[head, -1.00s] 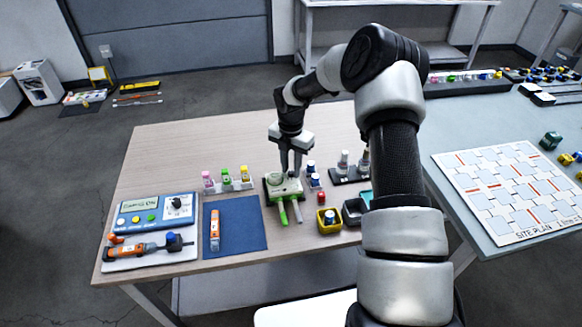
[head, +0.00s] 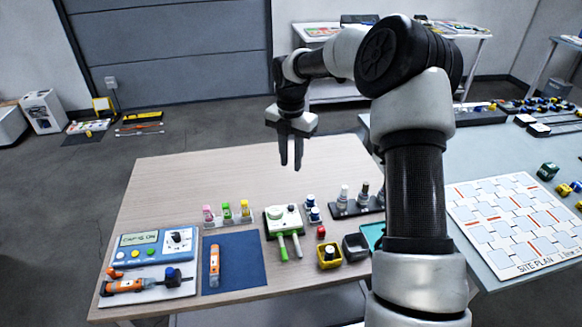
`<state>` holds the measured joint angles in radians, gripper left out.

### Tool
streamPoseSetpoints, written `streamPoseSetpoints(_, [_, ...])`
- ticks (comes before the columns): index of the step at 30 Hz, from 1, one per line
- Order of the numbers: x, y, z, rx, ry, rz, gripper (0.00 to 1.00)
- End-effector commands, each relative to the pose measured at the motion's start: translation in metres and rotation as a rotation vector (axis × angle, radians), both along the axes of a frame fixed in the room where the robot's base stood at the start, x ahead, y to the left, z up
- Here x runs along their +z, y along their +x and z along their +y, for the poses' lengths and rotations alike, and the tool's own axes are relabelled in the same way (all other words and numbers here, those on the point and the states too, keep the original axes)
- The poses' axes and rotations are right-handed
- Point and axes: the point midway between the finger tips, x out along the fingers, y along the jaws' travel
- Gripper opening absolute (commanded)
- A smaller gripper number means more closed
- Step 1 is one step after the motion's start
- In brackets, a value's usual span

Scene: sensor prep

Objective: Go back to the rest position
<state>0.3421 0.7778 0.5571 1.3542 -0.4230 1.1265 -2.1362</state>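My gripper (head: 291,165) hangs fingers-down above the back part of the wooden table (head: 160,185), clear of everything on it. My arm reaches up from the lower right and bends over to the left.
Small colored bottles (head: 227,211), a blue mat (head: 246,258) with an orange tool (head: 214,262), a control panel (head: 148,249), a yellow bin (head: 329,254) and a dark bin (head: 355,245) stand on the table. A site plan board (head: 510,225) lies on the right table. The table's back left is clear.

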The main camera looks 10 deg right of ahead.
Motion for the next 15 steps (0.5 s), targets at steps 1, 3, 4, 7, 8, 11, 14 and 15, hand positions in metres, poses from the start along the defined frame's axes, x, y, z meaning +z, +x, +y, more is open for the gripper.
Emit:
streamPoseSetpoints(1, [0.0014, 0.0000, -0.0001, 0.000, 0.000, 0.000, 0.25])
streamPoseSetpoints(3, [0.0018, -0.0001, -0.0001, 0.000, 0.000, 0.000, 0.25])
streamPoseSetpoints(4, [0.0018, -0.0001, -0.0001, 0.000, 0.000, 0.000, 0.25])
streamPoseSetpoints(7, [0.0016, -0.0001, -0.0001, 0.000, 0.000, 0.000, 0.25])
streamPoseSetpoints(8, [0.0015, -0.0001, -0.0001, 0.000, -0.001, 0.001, 0.25])
streamPoseSetpoints(11, [0.0014, -0.0001, -0.0001, 0.000, -0.001, 0.001, 0.25])
streamPoseSetpoints(14, [0.0040, -0.0008, 0.0002, -0.006, -0.003, -0.002, 0.25])
streamPoseSetpoints(15, [0.0091, -0.0025, 0.0007, -0.018, -0.008, -0.005, 0.25])
